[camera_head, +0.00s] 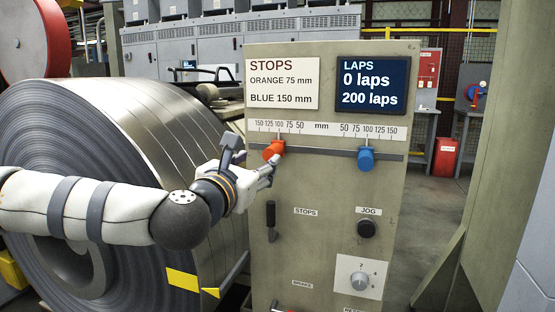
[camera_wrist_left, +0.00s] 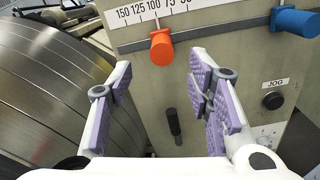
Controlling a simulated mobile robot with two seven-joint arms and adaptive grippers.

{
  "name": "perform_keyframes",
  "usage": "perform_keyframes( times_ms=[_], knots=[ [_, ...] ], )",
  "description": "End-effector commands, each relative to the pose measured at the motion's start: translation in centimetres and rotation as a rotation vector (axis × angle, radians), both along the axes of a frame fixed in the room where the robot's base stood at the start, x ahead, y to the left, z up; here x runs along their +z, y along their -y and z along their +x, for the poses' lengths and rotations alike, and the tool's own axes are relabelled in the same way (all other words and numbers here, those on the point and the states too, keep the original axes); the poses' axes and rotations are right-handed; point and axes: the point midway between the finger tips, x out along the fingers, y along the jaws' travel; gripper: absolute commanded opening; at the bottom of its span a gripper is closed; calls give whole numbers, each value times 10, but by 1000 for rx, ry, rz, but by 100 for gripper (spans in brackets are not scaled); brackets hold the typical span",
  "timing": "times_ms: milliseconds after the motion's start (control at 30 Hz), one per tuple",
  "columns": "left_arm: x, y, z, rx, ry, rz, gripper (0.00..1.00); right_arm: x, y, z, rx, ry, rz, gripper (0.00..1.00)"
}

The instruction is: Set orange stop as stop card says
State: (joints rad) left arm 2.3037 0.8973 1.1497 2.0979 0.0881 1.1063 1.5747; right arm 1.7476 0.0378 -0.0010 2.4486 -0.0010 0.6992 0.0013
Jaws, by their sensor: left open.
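The orange stop (camera_head: 273,150) sits on the slotted rail at about the 100 mark of the left scale. It also shows in the left wrist view (camera_wrist_left: 161,47), below the 100. The stop card (camera_head: 282,83) reads orange 75 mm, blue 150 mm. The blue stop (camera_head: 365,159) is near 100 on the right scale; it also shows in the left wrist view (camera_wrist_left: 295,22). My left gripper (camera_head: 252,155) is open and empty, just in front of the panel near the orange stop. In the left wrist view its fingertips (camera_wrist_left: 160,68) are spread below and either side of the stop, apart from it.
The laps display (camera_head: 372,86) reads 0 laps, 200 laps. Below the rail are a black lever (camera_head: 270,220), a jog button (camera_head: 367,228) and a selector knob (camera_head: 359,279). A large steel coil (camera_head: 150,120) stands left of the panel, behind my left arm.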

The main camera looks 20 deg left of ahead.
Motion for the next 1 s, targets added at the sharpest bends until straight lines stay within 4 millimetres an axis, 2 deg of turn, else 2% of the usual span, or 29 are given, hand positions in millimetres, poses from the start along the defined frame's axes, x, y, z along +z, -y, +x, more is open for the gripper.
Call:
perform_keyframes(
  times_ms=[33, 200, 333, 500, 733, 933, 1000],
  knots=[
    [-2, 1, 14, 1, -2, 2, 46, -1, 0, -1, 0, -4, 0, 40],
    [-2, 3, 57, 0, -3, 4, 46, -3, 0, -3, 0, -10, 0, 40],
    [-3, 4, 81, -2, -3, 5, 46, -4, 0, -4, 0, -12, 0, 40],
    [-2, 5, 94, -3, -3, 5, 46, -4, 0, -4, 1, -13, 0, 40],
    [-1, 5, 95, -4, -3, 6, 46, -4, 0, -4, 1, -13, 0, 40],
    [-2, 5, 95, -4, -3, 6, 1, -4, 0, -4, 1, -13, 0, 40],
    [-2, 5, 95, -4, -3, 6, 0, -4, 0, -4, 1, -13, 0, 40]
  ],
)
